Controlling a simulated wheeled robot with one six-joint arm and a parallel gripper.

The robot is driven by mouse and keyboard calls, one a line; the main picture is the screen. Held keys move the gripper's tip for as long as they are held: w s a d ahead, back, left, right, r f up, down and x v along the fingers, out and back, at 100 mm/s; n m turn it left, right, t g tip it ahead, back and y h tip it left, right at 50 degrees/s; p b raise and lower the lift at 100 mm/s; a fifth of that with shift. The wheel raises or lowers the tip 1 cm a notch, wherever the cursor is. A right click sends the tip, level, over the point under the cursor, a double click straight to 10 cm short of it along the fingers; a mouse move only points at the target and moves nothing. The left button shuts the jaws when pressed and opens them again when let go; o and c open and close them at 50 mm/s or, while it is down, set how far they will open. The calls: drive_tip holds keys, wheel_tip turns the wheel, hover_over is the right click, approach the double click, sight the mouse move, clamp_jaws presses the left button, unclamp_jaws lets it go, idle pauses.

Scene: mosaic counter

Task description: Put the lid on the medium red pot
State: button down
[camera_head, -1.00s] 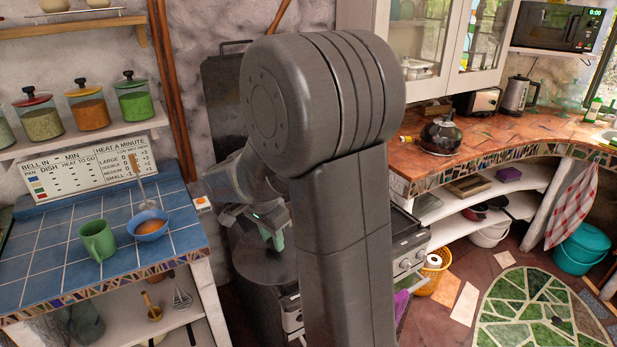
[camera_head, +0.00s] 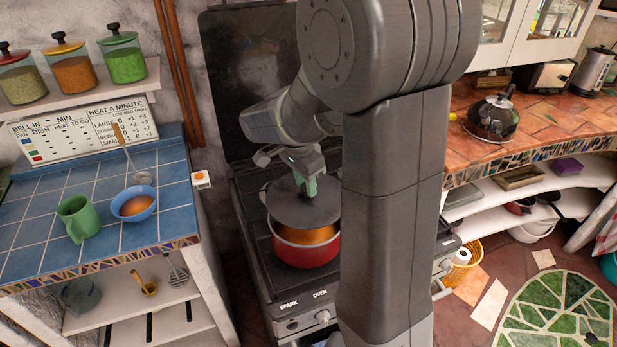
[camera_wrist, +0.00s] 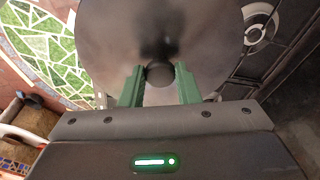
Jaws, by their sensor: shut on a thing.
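The red pot (camera_head: 306,254) stands on the stove, with orange contents (camera_head: 306,236) showing at its front. My gripper (camera_head: 306,188) is shut on the knob of a dark round lid (camera_head: 322,212). The lid is over the pot, covering the back of its opening and leaving the front part uncovered. In the wrist view the lid (camera_wrist: 155,40) hangs beyond the green fingers of my gripper (camera_wrist: 160,78), with its round knob between them. Whether the lid touches the rim, I cannot tell.
The stove (camera_head: 262,270) has a dark raised back panel (camera_head: 250,90). A blue tiled counter (camera_head: 40,205) at the left holds a green mug (camera_head: 78,217) and a blue bowl (camera_head: 133,205). A kettle (camera_head: 492,117) stands on the right counter.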

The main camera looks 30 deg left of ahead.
sight(306, 197)
drive_tip(key=shift+f+b, duration=1.7)
drive_tip(key=shift+f, duration=0.85)
drive_tip(key=shift+f+b, duration=0.5)
drive_tip(key=shift+b, duration=0.1)
drive_tip(key=c, duration=0.5)
unclamp_jaws()
drive_tip(key=shift+r, duration=0.15)
